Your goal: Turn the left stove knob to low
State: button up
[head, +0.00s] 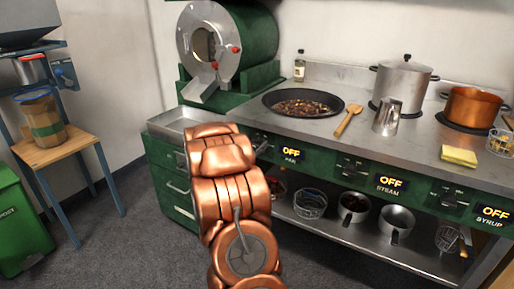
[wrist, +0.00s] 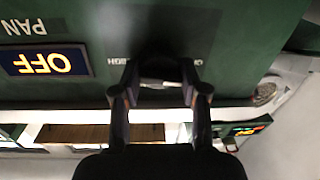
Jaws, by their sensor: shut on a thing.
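The left stove knob (wrist: 160,72) is dark and in shadow on the green panel, between my fingertips in the wrist view. My gripper (wrist: 160,78) is shut on it. Its exact angle is too dark to read. The PAN display (wrist: 44,62) beside it reads OFF, upside down in the wrist view; it also shows in the head view (head: 291,154). In the head view my copper arm covers most of the gripper and the left knob.
A wide pan of chestnuts (head: 303,104) sits on the stove above the panel. The STEAM display (head: 391,182) and SYRUP display (head: 494,212) also read OFF. A lower shelf holds baskets and pots.

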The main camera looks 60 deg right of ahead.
jog(key=m+b, duration=0.1)
jog(key=m, duration=0.1)
jog(key=m+b, duration=0.3)
jog(key=m, duration=0.2)
jog(key=shift+s+f+g+h+b, duration=0.15)
jog(key=shift+f+g+h+b, duration=0.15)
jog(key=shift+f, duration=0.1)
jog(key=shift+m+b, duration=1.3)
jog(key=shift+m, duration=0.7)
jog(key=shift+s, duration=0.1)
jog(key=o, duration=1.1)
jog(key=shift+r, duration=0.15)
jog(key=shift+a, duration=0.35)
jog(key=a, duration=1.1)
jog(key=shift+s+f, duration=0.3)
jog(key=shift+s, duration=0.1)
